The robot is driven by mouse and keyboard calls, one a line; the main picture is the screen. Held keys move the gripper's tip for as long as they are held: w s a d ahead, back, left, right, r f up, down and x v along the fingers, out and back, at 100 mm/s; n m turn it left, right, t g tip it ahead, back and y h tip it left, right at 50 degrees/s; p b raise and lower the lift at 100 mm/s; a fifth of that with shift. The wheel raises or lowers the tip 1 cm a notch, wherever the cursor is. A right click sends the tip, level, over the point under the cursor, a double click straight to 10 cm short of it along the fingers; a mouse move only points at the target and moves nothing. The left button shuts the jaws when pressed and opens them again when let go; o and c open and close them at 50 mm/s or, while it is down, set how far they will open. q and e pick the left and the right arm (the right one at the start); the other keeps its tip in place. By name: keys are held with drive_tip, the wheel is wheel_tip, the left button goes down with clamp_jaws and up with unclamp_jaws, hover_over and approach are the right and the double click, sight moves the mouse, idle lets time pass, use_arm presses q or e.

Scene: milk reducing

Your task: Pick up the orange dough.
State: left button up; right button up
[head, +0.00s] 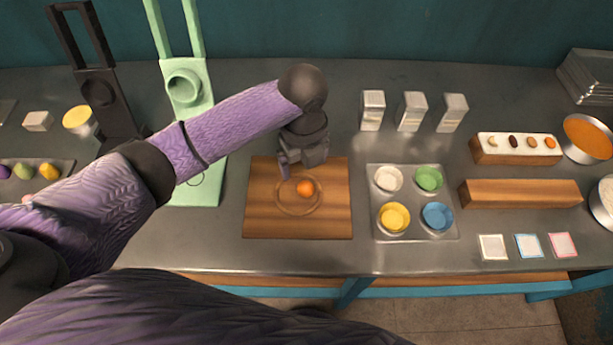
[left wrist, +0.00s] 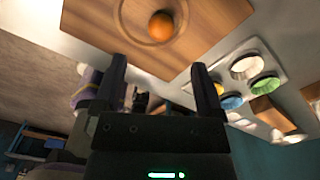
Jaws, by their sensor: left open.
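The orange dough (head: 305,188) is a small round ball inside the ring groove of a wooden board (head: 265,222) on the counter. My left gripper (head: 288,172) is just behind and to the left of the dough in the head view. In the left wrist view the dough (left wrist: 161,26) lies on the board (left wrist: 210,30) beyond the fingertips, and the open left gripper (left wrist: 160,78) has nothing between its fingers. The dough is apart from the fingers in that view. My right gripper is not seen.
Right of the board is a metal tray (head: 410,207) with white, green, yellow and blue cups. Three small white cartons (head: 412,112) stand behind it. A green stand (head: 187,85) and a black stand (head: 97,95) are at the left. The counter in front of the board is clear.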

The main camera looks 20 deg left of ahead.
sight(305, 185)
use_arm(q)
wheel_tip(305, 185, down, 8)
drive_tip(key=b, duration=0.2)
drive_tip(key=shift+d+f+b, duration=0.15)
drive_tip(key=shift+f+b, duration=0.05)
drive_tip(key=shift+b, duration=0.15)
drive_tip(key=shift+c, duration=0.6)
drive_tip(key=shift+r, duration=0.1)
clamp_jaws()
